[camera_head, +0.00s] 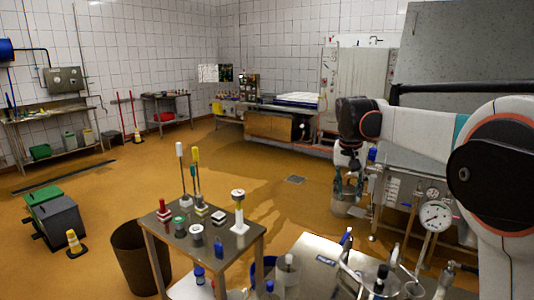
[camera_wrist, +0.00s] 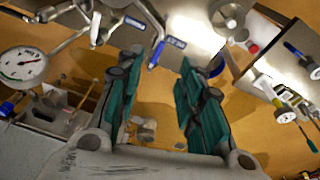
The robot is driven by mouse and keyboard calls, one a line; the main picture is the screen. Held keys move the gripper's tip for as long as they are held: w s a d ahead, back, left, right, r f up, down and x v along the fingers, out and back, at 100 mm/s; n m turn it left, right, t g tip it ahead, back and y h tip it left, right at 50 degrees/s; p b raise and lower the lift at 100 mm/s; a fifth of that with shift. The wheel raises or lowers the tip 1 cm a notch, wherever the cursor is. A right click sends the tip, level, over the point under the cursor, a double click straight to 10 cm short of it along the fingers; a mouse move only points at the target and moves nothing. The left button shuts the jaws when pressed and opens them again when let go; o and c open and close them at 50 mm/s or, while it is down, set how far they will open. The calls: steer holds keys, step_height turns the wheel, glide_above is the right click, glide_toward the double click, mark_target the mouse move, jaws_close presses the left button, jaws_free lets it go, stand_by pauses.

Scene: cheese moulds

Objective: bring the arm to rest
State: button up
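My gripper (camera_head: 349,182) hangs at the end of my raised arm, on the right side of the head view, with its fingers pointing down. In the wrist view my gripper (camera_wrist: 158,68) shows two teal-padded fingers spread apart. Nothing is held between them. My arm reaches in from the right edge of the head view, with its forearm roughly level.
A small metal table (camera_head: 232,245) with several brushes and small items stands at the lower middle. A steel bench with pipes and a pressure gauge (camera_head: 435,216) is close below my arm. A grey bucket (camera_head: 343,206) stands behind my gripper. Open orange floor lies left of centre.

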steer(key=s+a+r+n+t+b, duration=0.1)
steer(key=s, duration=0.8)
steer(key=s+a+r+n+t, duration=0.1)
steer(key=s+t, duration=0.1)
steer(key=s, duration=0.8)
steer(key=s+a+f+n+t, duration=0.1)
steer(key=s+f, duration=0.4)
steer(key=s, duration=0.3)
steer(key=s+a+f+n+t+y, duration=0.1)
steer(key=s+f, duration=0.5)
steer(key=s, duration=0.3)
steer(key=shift+n+t+b, duration=0.3)
steer(key=shift+b, duration=0.15)
steer(key=shift+d+f, duration=0.1)
